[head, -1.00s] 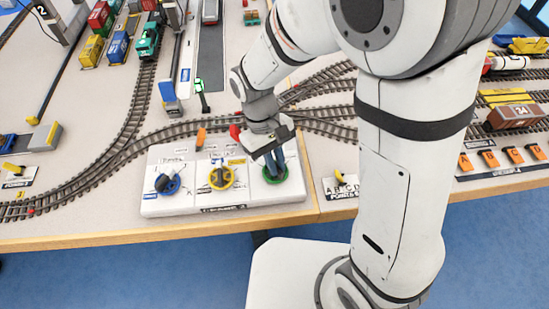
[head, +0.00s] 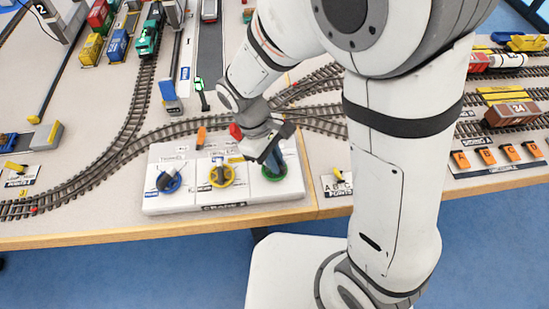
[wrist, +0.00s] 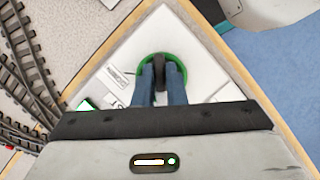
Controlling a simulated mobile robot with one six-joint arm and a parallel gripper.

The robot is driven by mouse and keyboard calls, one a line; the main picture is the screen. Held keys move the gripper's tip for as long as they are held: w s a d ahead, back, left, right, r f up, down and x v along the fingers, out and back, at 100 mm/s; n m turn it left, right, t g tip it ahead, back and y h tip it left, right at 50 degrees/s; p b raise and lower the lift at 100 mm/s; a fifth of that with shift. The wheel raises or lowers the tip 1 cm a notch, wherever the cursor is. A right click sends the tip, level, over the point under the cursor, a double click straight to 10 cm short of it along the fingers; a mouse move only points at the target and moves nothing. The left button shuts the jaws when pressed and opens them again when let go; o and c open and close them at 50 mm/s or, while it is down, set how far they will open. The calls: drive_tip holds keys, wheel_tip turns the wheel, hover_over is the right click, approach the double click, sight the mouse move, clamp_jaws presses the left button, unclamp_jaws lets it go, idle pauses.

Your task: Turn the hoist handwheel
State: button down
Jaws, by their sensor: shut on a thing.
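The control panel (head: 225,195) is a white box at the table's front edge with a blue, a yellow and a green handwheel in a row. The green handwheel (head: 274,174) is at the right end and also shows in the wrist view (wrist: 183,68). My gripper (head: 273,165) is over the green wheel; in the wrist view its blue fingers (wrist: 160,85) are shut on the wheel's dark central grip (wrist: 160,76). The yellow handwheel (head: 222,176) and blue handwheel (head: 168,181) stand free to the left. The label beside the green wheel is too small to read.
Model railway track (head: 140,120) curves behind the panel. A small points lever plate (head: 338,184) lies to the right, and orange switches (head: 487,156) are farther right.

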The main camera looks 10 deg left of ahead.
drive_tip(key=c, duration=1.5)
unclamp_jaws()
drive_tip(key=shift+a+r, duration=0.1)
drive_tip(key=v, duration=0.7)
drive_tip(key=shift+a+r+p, duration=0.1)
drive_tip(key=shift+r+p, duration=0.15)
drive_tip(key=shift+p, duration=0.05)
